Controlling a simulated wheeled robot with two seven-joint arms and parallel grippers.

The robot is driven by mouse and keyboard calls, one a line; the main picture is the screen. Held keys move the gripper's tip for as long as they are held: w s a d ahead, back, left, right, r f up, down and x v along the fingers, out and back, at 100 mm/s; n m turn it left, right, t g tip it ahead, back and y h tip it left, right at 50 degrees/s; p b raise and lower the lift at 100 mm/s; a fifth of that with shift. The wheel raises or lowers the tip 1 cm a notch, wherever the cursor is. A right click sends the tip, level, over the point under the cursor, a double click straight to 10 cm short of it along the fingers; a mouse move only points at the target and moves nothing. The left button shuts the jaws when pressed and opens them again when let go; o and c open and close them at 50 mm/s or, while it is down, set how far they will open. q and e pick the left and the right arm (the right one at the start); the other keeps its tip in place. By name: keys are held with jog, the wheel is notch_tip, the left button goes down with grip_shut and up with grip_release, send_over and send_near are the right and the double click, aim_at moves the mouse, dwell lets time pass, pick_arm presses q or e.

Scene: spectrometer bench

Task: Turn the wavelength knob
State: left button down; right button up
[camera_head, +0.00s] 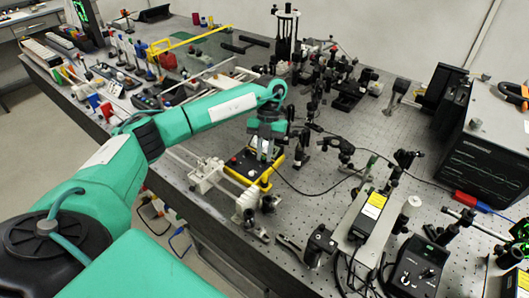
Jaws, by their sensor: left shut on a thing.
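My left arm reaches in from the left, and its gripper (265,154) points down at a black control box (239,161) with yellow edges on the bench. The fingers are shut on a small part on top of this box, which I take to be the wavelength knob; the fingers and wrist hide it. A small red part shows on the box top, left of the fingers. A cable runs from the right side of the box. My right gripper is not in view.
The perforated optical bench (305,215) is crowded with black post mounts around the gripper. White rail fittings (205,175) stand close left of the box. Several instruments, including a black knobbed unit (418,265), stand at the right front. Some bare bench lies right of the box.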

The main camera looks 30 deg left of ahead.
pick_arm(q)
jog(key=c, duration=1.3)
grip_release()
jog(key=shift+c, duration=0.2)
jog(key=shift+r, duration=0.1)
jog(key=shift+w+r, duration=0.2)
jog(key=shift+r, duration=0.05)
jog(key=b+v, duration=0.1)
jog(key=v, duration=0.3)
jog(key=shift+w+r+b, duration=0.15)
jog(key=shift+r+b, duration=0.1)
jog(key=shift+b, duration=0.05)
jog(key=v, duration=0.8)
jog(key=shift+a+r, duration=0.2)
jog(key=shift+r, duration=0.05)
jog(key=shift+p, duration=0.35)
